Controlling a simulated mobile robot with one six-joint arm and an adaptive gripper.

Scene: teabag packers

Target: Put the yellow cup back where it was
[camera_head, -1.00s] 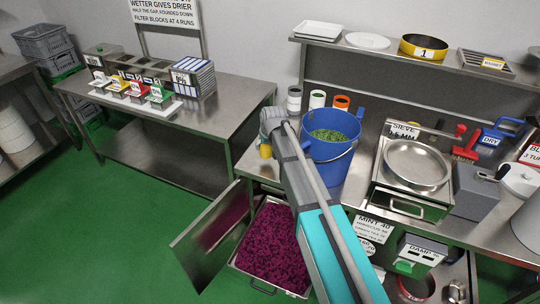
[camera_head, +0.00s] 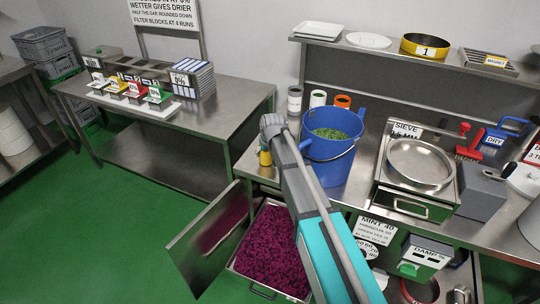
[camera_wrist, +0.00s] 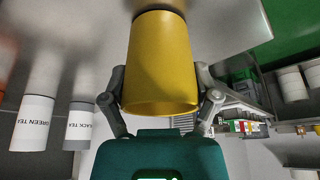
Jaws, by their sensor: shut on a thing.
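The yellow cup (camera_wrist: 160,62) fills the upper middle of the wrist view. My gripper (camera_wrist: 160,85) is shut on it, one finger on each side. The end of the cup away from my palm is close to the grey metal worktop (camera_wrist: 225,25), with a dark shadow between; I cannot tell whether they touch. In the head view the cup (camera_head: 265,158) is a small yellow patch below my wrist, at the worktop's left end. My arm hides part of it there.
A blue bucket (camera_head: 330,158) with green leaves stands close to the right of my wrist. Several canisters (camera_head: 294,98) stand behind it. Below, an open drawer (camera_head: 238,272) holds dark purple material. The floor to the left is clear.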

